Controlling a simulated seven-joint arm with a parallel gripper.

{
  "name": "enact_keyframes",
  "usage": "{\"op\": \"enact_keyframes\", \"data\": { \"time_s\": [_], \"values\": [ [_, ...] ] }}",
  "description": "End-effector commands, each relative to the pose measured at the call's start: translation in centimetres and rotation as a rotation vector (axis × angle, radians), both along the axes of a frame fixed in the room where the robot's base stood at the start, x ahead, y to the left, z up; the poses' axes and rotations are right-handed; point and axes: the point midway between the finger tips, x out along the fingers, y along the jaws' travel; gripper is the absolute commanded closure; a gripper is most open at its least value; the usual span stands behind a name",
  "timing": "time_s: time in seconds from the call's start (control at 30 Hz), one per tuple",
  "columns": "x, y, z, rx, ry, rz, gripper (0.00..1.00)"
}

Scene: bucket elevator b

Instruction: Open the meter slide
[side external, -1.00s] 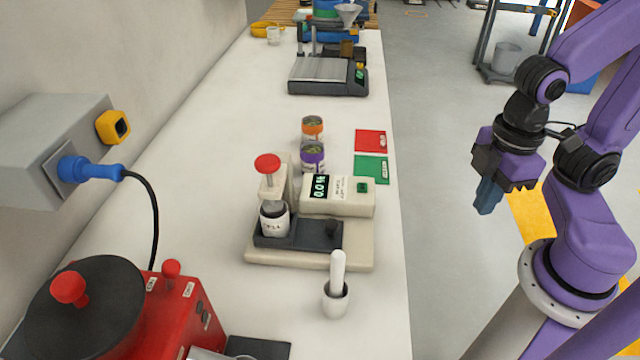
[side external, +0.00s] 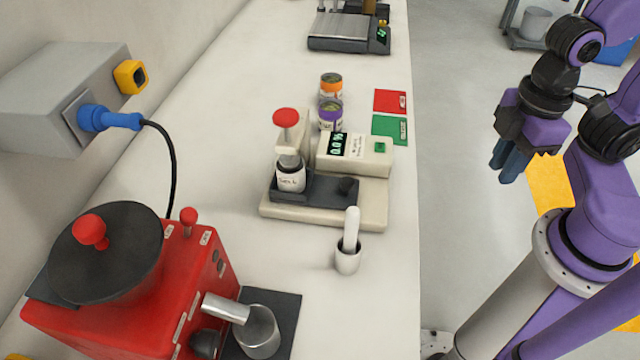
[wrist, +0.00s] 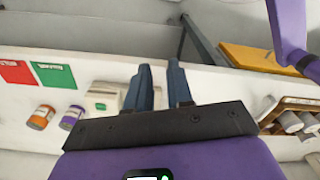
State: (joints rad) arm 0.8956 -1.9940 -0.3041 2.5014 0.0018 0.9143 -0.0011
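The meter (side external: 355,155) stands on the white counter in the side external view, a beige body with a small lit display and a green button. Its dark slide (side external: 325,187) lies on the beige base, with a round dark knob (side external: 347,185) at its right end. A labelled jar (side external: 290,175) stands at the slide's left end, under a red-topped plunger (side external: 286,120). My gripper (side external: 506,172) is in the air right of the counter, well apart from the meter. In the wrist view its two fingers (wrist: 160,82) are apart with nothing between them; the meter (wrist: 104,98) is partly hidden behind them.
A white mortar with pestle (side external: 348,255) stands in front of the meter. Two lidded jars (side external: 330,100) and red and green cards (side external: 390,101) are behind it. A red grinder (side external: 150,290) is at front left, a scale (side external: 348,35) at the back. The counter's right strip is clear.

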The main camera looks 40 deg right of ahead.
Motion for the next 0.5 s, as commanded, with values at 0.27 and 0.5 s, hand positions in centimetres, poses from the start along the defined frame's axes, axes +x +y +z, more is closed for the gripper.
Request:
{"op": "enact_keyframes", "data": {
  "time_s": [0.27,0.5],
  "values": [
    [3.5,2.7,1.3,-0.005,-0.002,0.069,0.46],
    [8.5,6.7,3.1,-0.013,-0.002,0.185,0.46]
  ]
}}
